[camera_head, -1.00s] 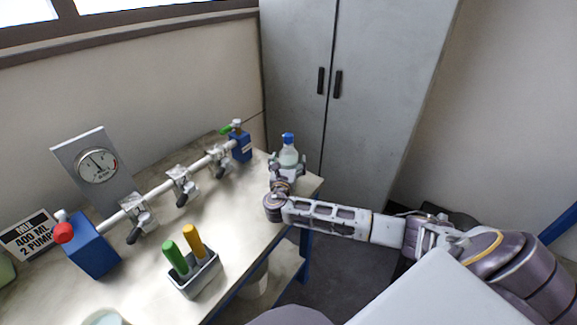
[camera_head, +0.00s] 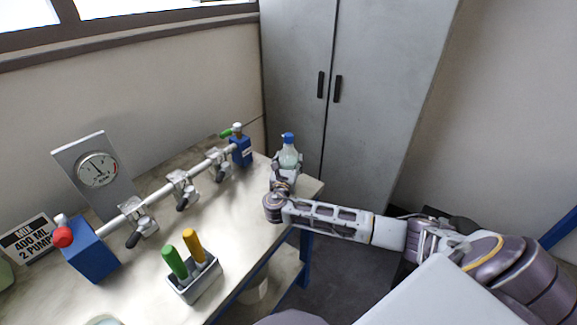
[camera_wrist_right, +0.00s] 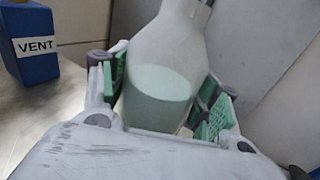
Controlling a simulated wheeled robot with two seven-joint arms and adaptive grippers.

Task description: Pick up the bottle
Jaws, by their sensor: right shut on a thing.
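The bottle (camera_head: 289,156) is clear with a blue cap and pale green liquid inside. It is at the far right corner of the table in the head view. My right gripper (camera_head: 287,165) is shut on the bottle's sides. In the right wrist view the bottle (camera_wrist_right: 163,75) stands between the green finger pads of the right gripper (camera_wrist_right: 165,95), and its cap is out of frame. The liquid's surface looks slightly tilted there. I cannot tell whether the bottle's base touches the table. My left gripper is not in view.
A pipe manifold (camera_head: 158,190) with clamps, a gauge (camera_head: 97,169) and blue end blocks runs along the table's back. The block marked VENT (camera_wrist_right: 34,45) is close left of the bottle. A holder (camera_head: 195,280) with green and yellow handles stands in front. A grey cabinet (camera_head: 365,80) is behind.

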